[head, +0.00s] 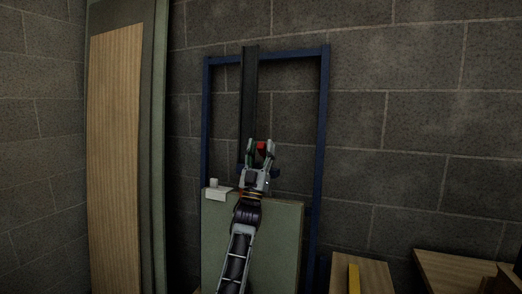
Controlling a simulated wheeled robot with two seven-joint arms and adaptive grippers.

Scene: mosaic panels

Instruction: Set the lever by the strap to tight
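A dark vertical strap (249,95) runs down the middle of a blue metal frame against the wall. A small red part (261,146), which looks like the lever's handle, shows at the lower part of the strap. My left gripper (260,149) is in front of it, fingers pointing up and spread, with the red part between them and closer to the right finger. I cannot tell whether they touch. The gripper hides the lever's lower part, so its setting cannot be read. My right gripper is not in view.
The blue frame (322,130) stands against a block wall. A grey-green panel (280,225) stands in its lower half, with a small white object (217,193) at its top left. Tall boards (117,150) lean at left. Wooden surfaces (370,275) are at lower right.

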